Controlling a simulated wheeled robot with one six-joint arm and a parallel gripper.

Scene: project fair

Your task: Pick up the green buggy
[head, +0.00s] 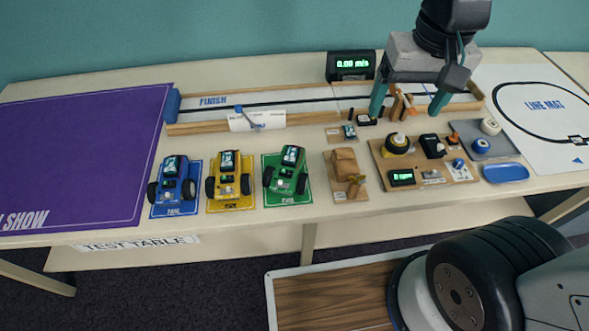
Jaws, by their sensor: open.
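The green buggy (292,168) stands on a green mat (288,200) on the table, the rightmost of three buggies in a row. It has dark wheels and a small screen on top. My gripper (408,106) is open with its teal fingers pointing down. It is to the right of the green buggy and behind it, over the right end of the wooden track. Small wooden pieces (400,104) show between the fingers; I cannot tell whether the fingers touch them.
A yellow buggy (230,176) and a blue buggy (172,183) stand left of the green one. A wooden block model (345,168) is close on its right. The track (290,103) runs behind. A parts board (425,160) and blue dish (506,173) are further right. The purple mat (75,150) is bare.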

